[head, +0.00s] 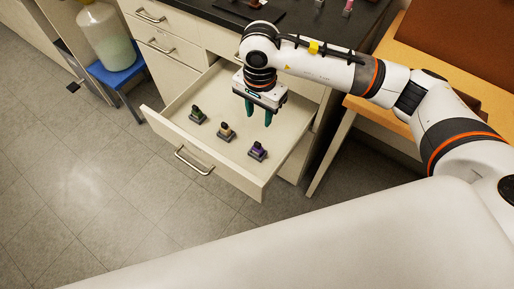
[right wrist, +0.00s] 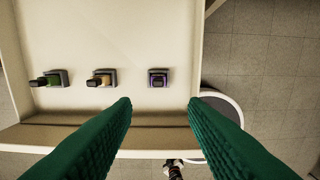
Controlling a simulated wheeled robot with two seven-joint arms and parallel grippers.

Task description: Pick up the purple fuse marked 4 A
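The purple fuse (head: 257,151) sits upright in a dark holder on the floor of the open drawer, toward its front right. It also shows in the right wrist view (right wrist: 158,78), centred between and beyond the fingertips. Its 4 A marking is too small to read. My right gripper (head: 258,118) points down over the drawer with its green fingers apart and empty. It is above and behind the purple fuse, not touching it. In the right wrist view the open fingers (right wrist: 160,104) show from below. My left gripper is not in view.
The open drawer (head: 229,172) also holds a tan fuse (head: 225,131) and a green fuse (head: 196,114) in dark holders, left of the purple one. Its walls and front panel surround them. The black countertop (head: 305,33) lies behind, and a wooden desk (head: 400,62) stands at right.

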